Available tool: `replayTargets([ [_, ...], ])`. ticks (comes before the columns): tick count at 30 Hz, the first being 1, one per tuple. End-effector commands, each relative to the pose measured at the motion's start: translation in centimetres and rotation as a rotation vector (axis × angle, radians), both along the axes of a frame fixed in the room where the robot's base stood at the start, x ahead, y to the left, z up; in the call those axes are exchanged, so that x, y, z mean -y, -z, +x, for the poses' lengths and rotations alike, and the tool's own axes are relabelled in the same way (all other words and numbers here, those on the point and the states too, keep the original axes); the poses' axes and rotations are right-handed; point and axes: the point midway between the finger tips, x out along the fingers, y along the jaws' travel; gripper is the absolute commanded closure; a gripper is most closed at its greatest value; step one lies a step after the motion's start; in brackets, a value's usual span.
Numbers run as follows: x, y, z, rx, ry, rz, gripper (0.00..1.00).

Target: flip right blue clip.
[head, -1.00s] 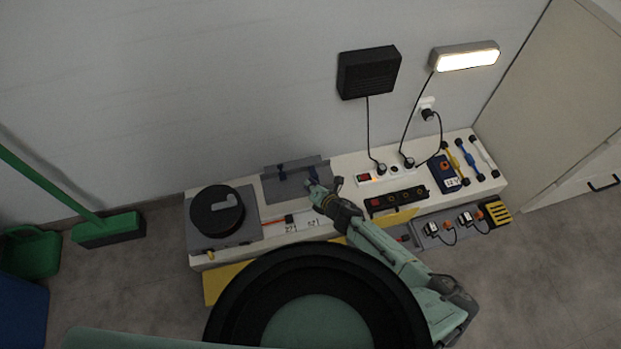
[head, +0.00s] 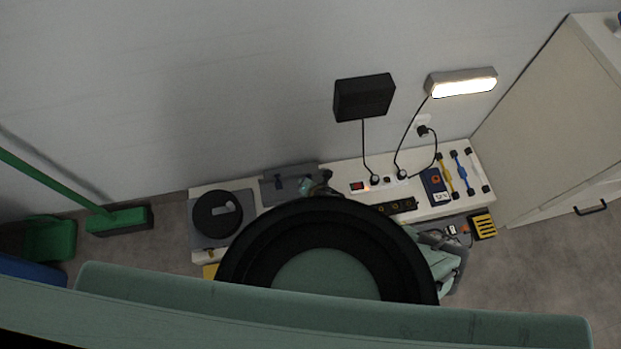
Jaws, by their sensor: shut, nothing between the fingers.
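A grey case (head: 268,190) lies at the back of the white bench, against the wall. Its left dark blue clip (head: 279,182) shows small on the case. My gripper (head: 306,185) is over the right part of the case, where the right clip was seen, and hides that clip or most of it. My gripper is shut and holds nothing. Whether it touches the clip is too small to tell. Most of my arm is hidden behind my own body.
A black round reel (head: 215,214) sits on a grey plate at the bench's left end. Cords hang from the black wall box (head: 363,97) and lamp (head: 462,82).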

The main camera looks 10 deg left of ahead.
Motion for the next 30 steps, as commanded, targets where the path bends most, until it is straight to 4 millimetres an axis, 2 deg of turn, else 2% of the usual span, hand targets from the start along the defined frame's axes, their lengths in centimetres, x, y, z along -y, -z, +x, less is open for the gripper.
replayTargets([
  [12, -0.9, -1.6, 1.4, 0.002, -0.001, 0.0, 1.0],
  [30, -1.1, -2.0, 2.1, 0.001, 0.0, -0.001, 1.0],
])
